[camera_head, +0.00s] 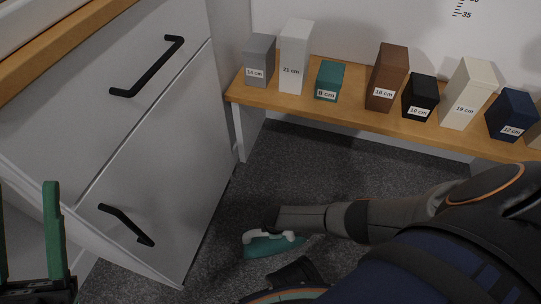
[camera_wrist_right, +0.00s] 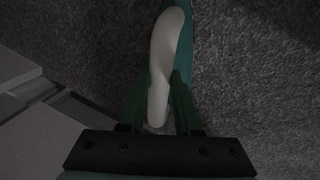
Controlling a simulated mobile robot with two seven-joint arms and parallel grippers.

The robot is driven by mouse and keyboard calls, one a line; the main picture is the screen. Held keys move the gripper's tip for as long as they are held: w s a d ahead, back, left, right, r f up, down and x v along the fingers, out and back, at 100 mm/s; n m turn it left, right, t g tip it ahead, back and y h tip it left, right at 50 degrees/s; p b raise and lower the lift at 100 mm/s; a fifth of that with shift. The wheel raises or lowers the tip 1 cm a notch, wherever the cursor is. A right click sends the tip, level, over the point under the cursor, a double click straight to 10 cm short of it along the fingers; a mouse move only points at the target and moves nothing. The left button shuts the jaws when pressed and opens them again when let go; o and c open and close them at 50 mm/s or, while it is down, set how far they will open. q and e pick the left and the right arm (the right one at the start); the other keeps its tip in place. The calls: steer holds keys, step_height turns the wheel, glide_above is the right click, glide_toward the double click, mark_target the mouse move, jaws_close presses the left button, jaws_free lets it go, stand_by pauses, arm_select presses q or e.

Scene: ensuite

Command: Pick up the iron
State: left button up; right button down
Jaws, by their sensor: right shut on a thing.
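The iron (camera_head: 268,247) has a teal body and a white handle. In the head view it is low over or on the dark carpet; I cannot tell whether it touches the floor. My right gripper (camera_head: 274,228) reaches it from the right and is shut on its handle. In the right wrist view the white handle (camera_wrist_right: 166,45) lies between the green fingers of my right gripper (camera_wrist_right: 158,95), with part of the teal body (camera_wrist_right: 186,45) beside it. My left gripper (camera_head: 28,235) is at the lower left, its green fingers apart and nothing visible between them.
A white cabinet (camera_head: 170,145) with black handles stands at the left. A pale slanted panel (camera_head: 110,255) is in front of it. A low wooden shelf (camera_head: 300,102) at the back bears several labelled blocks. Dark carpet (camera_head: 290,170) between them is clear.

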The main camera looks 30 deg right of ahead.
steer(key=shift+s+a, duration=0.1)
stand_by(0.4)
steer(key=shift+r, duration=0.1)
stand_by(0.3)
steer(key=shift+r, duration=0.15)
step_height(320, 180, up, 8)
steer(key=p, duration=0.6)
steer(key=shift+r, duration=0.15)
arm_select(q)
step_height(320, 180, up, 9)
steer(key=p, duration=0.1)
steer(key=shift+s+a+f+t+p, duration=0.2)
steer(key=shift+a+t+p, duration=0.1)
steer(key=shift+a, duration=0.15)
arm_select(e)
steer(key=shift+w+r, duration=0.2)
steer(key=shift+r, duration=0.7)
steer(key=c, duration=1.2)
jaws_free()
arm_select(q)
steer(key=shift+a+n, duration=0.1)
steer(key=shift+n, duration=0.2)
arm_select(e)
steer(key=shift+s+f, duration=0.1)
jaws_close()
